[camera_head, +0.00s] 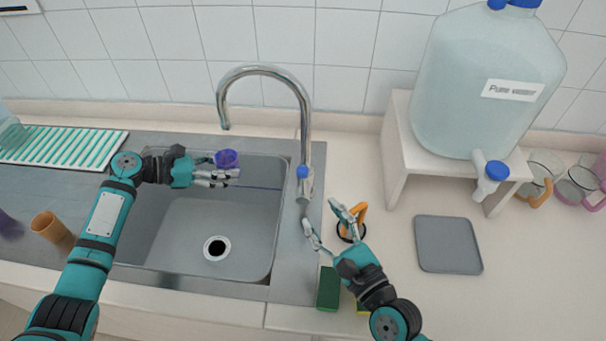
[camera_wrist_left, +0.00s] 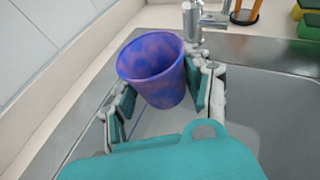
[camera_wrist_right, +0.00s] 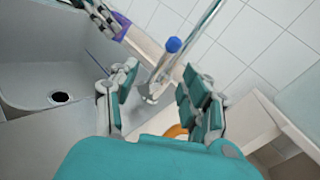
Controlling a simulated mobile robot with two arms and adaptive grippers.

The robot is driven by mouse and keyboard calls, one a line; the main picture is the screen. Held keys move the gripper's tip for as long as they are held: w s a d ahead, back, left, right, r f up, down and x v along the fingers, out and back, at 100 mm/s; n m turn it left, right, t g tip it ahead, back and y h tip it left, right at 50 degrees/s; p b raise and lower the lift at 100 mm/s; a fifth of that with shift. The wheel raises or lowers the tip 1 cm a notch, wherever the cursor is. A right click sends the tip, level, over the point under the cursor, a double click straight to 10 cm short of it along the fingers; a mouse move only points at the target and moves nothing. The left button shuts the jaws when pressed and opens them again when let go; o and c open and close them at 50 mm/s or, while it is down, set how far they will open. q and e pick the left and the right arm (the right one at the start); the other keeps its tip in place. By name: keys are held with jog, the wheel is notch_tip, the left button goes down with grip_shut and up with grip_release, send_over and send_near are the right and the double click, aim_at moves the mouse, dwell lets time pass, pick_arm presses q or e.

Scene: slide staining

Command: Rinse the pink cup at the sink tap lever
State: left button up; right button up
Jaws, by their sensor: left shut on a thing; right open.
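A blue-purple cup with pinkish blotches (camera_wrist_left: 155,70) is held between the fingers of my left gripper (camera_head: 222,178). In the head view the cup (camera_head: 227,158) is upright over the back of the sink, to the left of the tap column and below and near the spout's side. The chrome tap (camera_head: 300,125) arches over the sink; its blue-capped lever (camera_head: 303,174) is at the sink's right edge. My right gripper (camera_head: 323,215) is open and empty, just right of and in front of the lever. The right wrist view shows the blue cap (camera_wrist_right: 173,45) beyond the open fingers.
The grey sink (camera_head: 180,235) has a drain (camera_head: 216,248). An orange cup (camera_head: 53,230) stands left of it. A water jug (camera_head: 485,85) sits on a white stand (camera_head: 395,150) at right. A grey mat (camera_head: 447,244) and a green sponge (camera_head: 328,288) lie on the counter.

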aim_at(304, 178)
jog(key=w+a+m, duration=0.1)
jog(key=w, duration=0.2)
jog(key=w+a+m, duration=0.1)
jog(key=w, duration=0.3)
jog(key=w+a, duration=0.1)
jog(key=w, duration=0.3)
jog(key=shift+a+r+m, duration=0.15)
jog(key=shift+r+m, duration=0.1)
jog(key=shift+m, duration=0.15)
jog(key=shift+c, duration=0.4)
grip_shut()
jog(key=shift+w, duration=0.1)
